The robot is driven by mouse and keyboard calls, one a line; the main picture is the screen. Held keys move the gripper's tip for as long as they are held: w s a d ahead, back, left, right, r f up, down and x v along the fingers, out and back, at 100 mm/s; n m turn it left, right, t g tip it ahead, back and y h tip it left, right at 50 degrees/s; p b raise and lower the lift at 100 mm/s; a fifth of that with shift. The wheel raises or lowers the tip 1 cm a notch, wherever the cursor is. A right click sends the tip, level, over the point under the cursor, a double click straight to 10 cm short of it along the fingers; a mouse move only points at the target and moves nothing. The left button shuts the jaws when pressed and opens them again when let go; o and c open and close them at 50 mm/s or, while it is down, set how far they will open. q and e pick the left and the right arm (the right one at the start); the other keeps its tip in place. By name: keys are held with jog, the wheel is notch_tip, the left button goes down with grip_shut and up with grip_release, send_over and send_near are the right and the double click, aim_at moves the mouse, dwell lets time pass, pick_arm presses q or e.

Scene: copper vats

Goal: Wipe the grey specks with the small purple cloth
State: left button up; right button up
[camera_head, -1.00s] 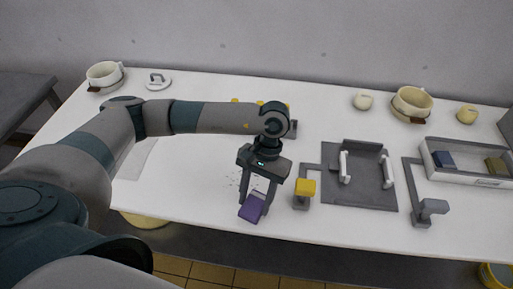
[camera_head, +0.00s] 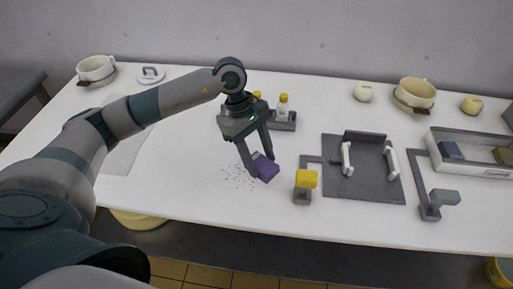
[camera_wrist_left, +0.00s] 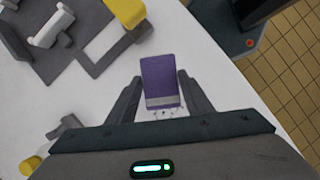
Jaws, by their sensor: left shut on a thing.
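The small purple cloth (camera_head: 265,167) is a folded block between the fingers of my left gripper (camera_head: 262,172). In the left wrist view the purple cloth (camera_wrist_left: 159,80), with a grey band at its near end, sits between the two dark fingers of my left gripper (camera_wrist_left: 160,92). The grey specks (camera_head: 237,178) lie scattered on the white table just left of the cloth in the head view. A few specks (camera_wrist_left: 168,112) show near the cloth's grey end in the wrist view. Whether the cloth touches the table is hard to tell. My right gripper is not in view.
A yellow-topped grey stand (camera_head: 305,186) is close right of the cloth. Farther right are a grey plate with white handles (camera_head: 362,190) and a white tray (camera_head: 470,168). A rack with yellow-capped bottles (camera_head: 284,122) stands behind. The table's front (camera_head: 215,205) is clear.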

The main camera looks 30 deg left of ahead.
aim_at(257, 151)
pick_arm(q)
jog(key=w+n, duration=0.1)
jog(key=n, duration=0.1)
jog(key=w+a+r+n+t+b, duration=0.1)
jog(key=w+a+n+t+b, duration=0.1)
jog(key=n, duration=0.1)
jog(key=shift+a+r+n, duration=0.25)
jog(key=shift+n, duration=0.05)
jog(key=shift+w+a+r+n+t, duration=0.2)
jog(key=shift+w+r+n+t, duration=0.1)
jog(key=shift+n, duration=0.2)
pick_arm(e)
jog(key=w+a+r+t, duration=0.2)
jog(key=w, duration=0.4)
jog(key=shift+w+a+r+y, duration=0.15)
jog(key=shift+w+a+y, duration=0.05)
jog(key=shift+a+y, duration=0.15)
pick_arm(q)
jog(key=shift+f, duration=0.15)
